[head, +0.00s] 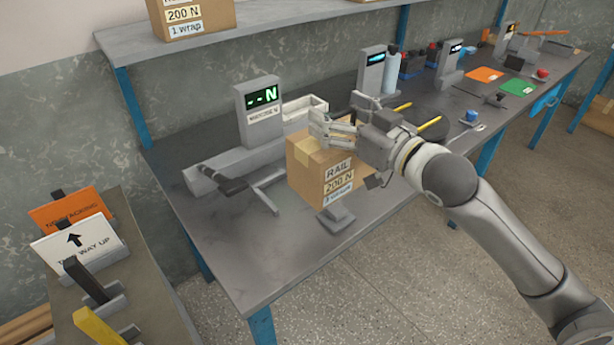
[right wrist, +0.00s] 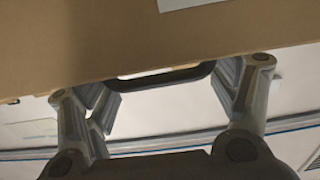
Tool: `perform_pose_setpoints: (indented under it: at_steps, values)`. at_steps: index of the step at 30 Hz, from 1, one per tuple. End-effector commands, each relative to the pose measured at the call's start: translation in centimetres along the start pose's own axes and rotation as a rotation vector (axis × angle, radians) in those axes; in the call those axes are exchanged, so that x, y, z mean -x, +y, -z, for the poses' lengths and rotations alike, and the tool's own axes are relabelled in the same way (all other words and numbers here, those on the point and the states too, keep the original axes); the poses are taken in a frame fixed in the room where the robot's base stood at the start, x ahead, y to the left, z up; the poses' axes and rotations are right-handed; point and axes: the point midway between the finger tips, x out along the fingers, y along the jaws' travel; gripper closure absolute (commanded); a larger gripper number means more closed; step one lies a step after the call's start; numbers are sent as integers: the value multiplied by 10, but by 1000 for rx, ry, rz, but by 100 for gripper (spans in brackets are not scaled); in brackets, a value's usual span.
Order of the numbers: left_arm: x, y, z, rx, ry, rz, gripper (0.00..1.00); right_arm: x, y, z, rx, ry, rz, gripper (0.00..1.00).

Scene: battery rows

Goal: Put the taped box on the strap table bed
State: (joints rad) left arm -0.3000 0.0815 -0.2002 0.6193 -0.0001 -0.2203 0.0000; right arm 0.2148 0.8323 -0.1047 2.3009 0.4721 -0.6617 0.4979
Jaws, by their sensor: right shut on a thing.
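The taped box (head: 310,175) is brown cardboard with tape on top and labels reading "RAIL", "200 N" and "1 wrap". My right gripper (head: 338,132) is shut on its upper right part. In the right wrist view, the box (right wrist: 130,45) fills the top, with a dark bar between the fingers (right wrist: 165,95). The box is over the front of a grey strap table (head: 215,175) with a green "--N" display (head: 262,95). The box hides part of the fixture, and I cannot tell whether it touches the bed. My left gripper is out of view.
A grey foot (head: 335,220) shows below the box. A dark-handled lever (head: 238,187) lies left of it. Another display unit (head: 372,72) and a bottle (head: 391,72) stand farther back. A shelf (head: 130,42) holds another box (head: 190,15). The bench's near left corner (head: 240,265) is clear.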

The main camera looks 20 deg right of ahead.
Motion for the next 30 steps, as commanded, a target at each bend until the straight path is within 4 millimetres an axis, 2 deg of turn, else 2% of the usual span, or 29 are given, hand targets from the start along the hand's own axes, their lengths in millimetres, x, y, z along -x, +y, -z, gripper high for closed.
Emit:
perform_pose_setpoints:
  at_steps: [1,5,17,18,24,30]
  values:
    - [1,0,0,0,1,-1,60,-3,0,4,3,15,1,91]
    - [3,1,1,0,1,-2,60,-21,2,-2,0,16,3,91]
    - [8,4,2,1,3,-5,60,-90,8,-32,1,16,2,91]
    - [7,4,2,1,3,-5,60,-95,9,-42,0,13,2,91]
    - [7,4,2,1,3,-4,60,-118,12,-70,1,15,2,91]
    - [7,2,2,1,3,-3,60,-130,13,-83,1,17,3,91]
